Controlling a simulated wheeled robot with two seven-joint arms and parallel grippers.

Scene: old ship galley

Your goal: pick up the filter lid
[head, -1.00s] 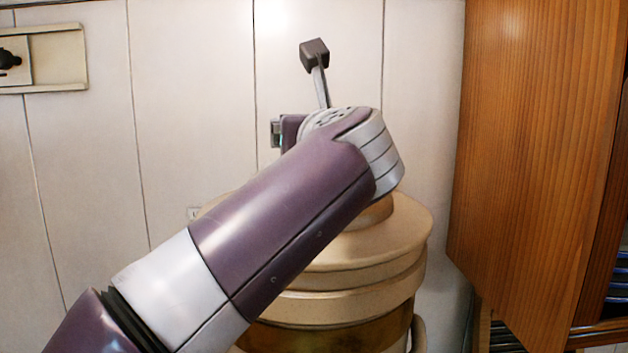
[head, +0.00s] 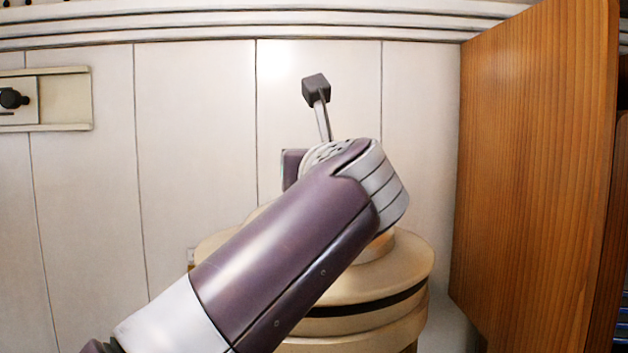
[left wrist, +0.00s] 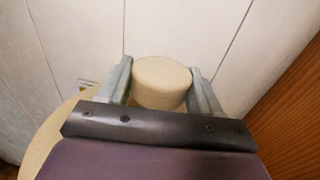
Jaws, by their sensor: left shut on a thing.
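The filter lid (head: 408,264) is a round cream lid with a knob on top, partly hidden behind my left arm in the head view. A dark gap shows between it and the cream rim of the filter body (head: 385,332), so the lid is a little above the body. In the left wrist view my left gripper (left wrist: 161,68) has one finger on each side of the lid's knob (left wrist: 160,90) and is shut on it. In the head view my arm hides the fingers. My right gripper is not in view.
A wooden cabinet door (head: 530,170) stands close on the right. A pale panelled wall (head: 90,190) is behind the filter, with a framed fitting (head: 62,100) at the upper left. Above the filter the space in front of the wall looks free.

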